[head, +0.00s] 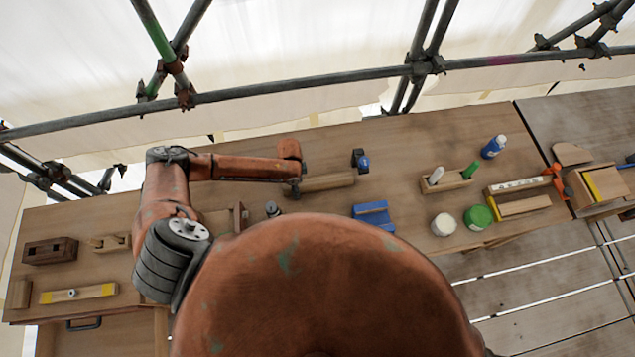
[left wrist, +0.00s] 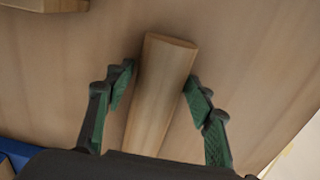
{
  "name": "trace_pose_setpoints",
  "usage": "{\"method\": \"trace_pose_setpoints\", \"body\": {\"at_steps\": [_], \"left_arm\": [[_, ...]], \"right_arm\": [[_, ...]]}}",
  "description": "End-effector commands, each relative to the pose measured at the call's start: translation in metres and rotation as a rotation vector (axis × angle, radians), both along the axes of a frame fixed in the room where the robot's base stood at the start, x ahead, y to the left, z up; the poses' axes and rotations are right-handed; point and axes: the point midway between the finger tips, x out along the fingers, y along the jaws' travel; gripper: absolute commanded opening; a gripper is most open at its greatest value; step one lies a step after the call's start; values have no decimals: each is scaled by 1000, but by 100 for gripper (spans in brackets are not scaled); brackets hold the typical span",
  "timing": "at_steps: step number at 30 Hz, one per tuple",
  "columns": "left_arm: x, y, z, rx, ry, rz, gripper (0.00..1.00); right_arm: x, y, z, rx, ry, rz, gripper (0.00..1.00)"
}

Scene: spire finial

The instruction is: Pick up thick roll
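The thick roll is a pale, rounded wooden piece (head: 328,183) lying on the workbench in the middle of the head view. In the left wrist view the roll (left wrist: 162,85) runs from the top middle down toward the gripper. My left gripper (left wrist: 160,78) is open, with one green-padded finger on each side of the roll. The fingertips are close to its sides; I see no clear grip. In the head view the left gripper (head: 291,188) is at the roll's left end, partly hidden by my arm. My right gripper is not in view.
The workbench (head: 400,140) also holds a blue clamp-like item (head: 361,161), a blue block (head: 374,214), a wooden marker holder (head: 446,182), a white jar (head: 443,224) and a green-lidded jar (head: 478,217). Scaffold pipes (head: 300,88) run behind. My orange arm covers the front middle.

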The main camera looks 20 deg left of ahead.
Motion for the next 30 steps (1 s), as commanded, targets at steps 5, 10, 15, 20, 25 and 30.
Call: {"method": "trace_pose_setpoints", "body": {"at_steps": [5, 10, 15, 20, 25, 30], "left_arm": [[0, 0, 0, 0, 0, 0, 35], [0, 0, 0, 0, 0, 1, 24], [0, 0, 0, 0, 0, 1, 12], [1, 0, 1, 0, -1, 0, 6], [1, 0, 1, -1, -2, 0, 6], [2, 0, 10, -2, -3, 2, 6]], "right_arm": [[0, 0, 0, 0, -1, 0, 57], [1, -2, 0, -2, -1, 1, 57], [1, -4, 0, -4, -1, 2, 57], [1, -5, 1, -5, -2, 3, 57], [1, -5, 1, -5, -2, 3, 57], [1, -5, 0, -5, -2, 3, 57]]}}
